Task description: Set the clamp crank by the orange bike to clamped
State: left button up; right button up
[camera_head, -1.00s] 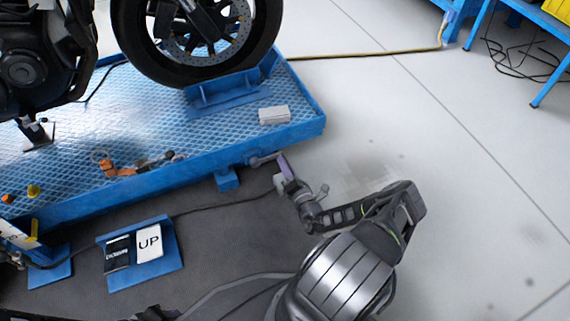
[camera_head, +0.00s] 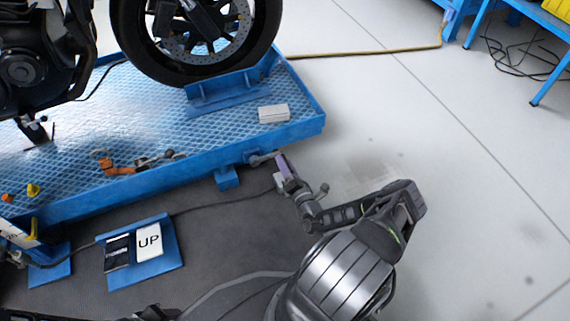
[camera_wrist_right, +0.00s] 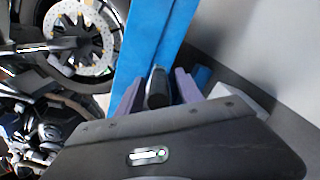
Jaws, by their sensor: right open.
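The clamp crank (camera_head: 262,158) is a short grey handle at the front edge of the blue lift, near its right corner. My right gripper (camera_head: 279,160) is at the crank's outer end, with its purple fingers open. In the right wrist view, the dark crank handle (camera_wrist_right: 157,88) lies between the two spread fingers of my right gripper (camera_wrist_right: 158,91), with no clear grip on it. The crank's pivot is hard to make out. The bike (camera_head: 35,65) stands on the lift; only dark parts and the front wheel (camera_head: 195,40) show. My left gripper is not recognisable in view.
The blue lift platform (camera_head: 215,135) carries a small white box (camera_head: 273,113) and an orange strap (camera_head: 117,168). A blue pedal plate (camera_head: 145,275) marked UP lies on the dark mat. A yellow hose (camera_head: 350,53) crosses the floor. Pale floor (camera_head: 480,200) at right is clear.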

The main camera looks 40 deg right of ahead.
jog(key=p+v, duration=0.2)
jog(key=v, duration=0.5)
jog(key=shift+s+a+p, duration=0.15)
jog(key=shift+s+p, duration=0.15)
jog(key=shift+s, duration=0.05)
